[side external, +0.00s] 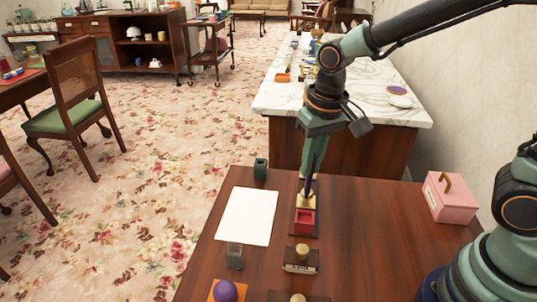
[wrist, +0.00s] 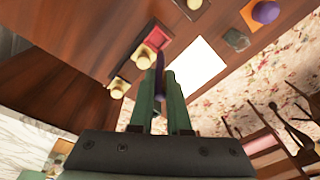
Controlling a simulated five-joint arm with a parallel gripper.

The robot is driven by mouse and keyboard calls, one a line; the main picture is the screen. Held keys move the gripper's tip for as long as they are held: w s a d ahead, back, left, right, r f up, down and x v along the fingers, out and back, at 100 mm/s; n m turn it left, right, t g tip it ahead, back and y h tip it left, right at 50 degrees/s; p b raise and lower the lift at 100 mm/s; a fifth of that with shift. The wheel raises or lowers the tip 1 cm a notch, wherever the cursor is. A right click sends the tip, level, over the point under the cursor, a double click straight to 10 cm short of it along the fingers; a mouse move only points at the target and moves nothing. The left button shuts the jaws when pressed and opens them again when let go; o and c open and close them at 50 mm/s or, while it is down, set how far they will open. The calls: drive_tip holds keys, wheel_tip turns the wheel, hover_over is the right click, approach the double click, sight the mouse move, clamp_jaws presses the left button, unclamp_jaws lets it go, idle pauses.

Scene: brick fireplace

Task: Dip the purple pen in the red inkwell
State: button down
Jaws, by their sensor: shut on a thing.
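My gripper (side external: 311,174) is shut on the purple pen (side external: 308,188) and points down over the dark stand (side external: 294,226). The pen hangs tip down, just behind the red inkwell (side external: 305,222) in the side view. Its lower end overlaps a cream knob-like piece (side external: 304,201); I cannot tell whether they touch. In the wrist view, the pen (wrist: 159,64) stands out between the green fingertips (wrist: 159,76). The square red inkwell (wrist: 157,38) lies beyond it, next to a cream knob (wrist: 145,56). The pen's tip is not clearly visible.
White paper (side external: 248,216) lies left of the stand. A dark green cup (side external: 260,169) and a clear glass block (side external: 235,256) flank it. A stamp-like block (side external: 301,258) and a purple ball (side external: 225,291) are in front. A pink box (side external: 449,197) stands right; table between is clear.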

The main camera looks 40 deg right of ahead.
sight(307, 196)
drive_tip(key=shift+f, duration=2.9)
drive_tip(key=shift+f, duration=0.6)
drive_tip(key=shift+r, duration=3.6)
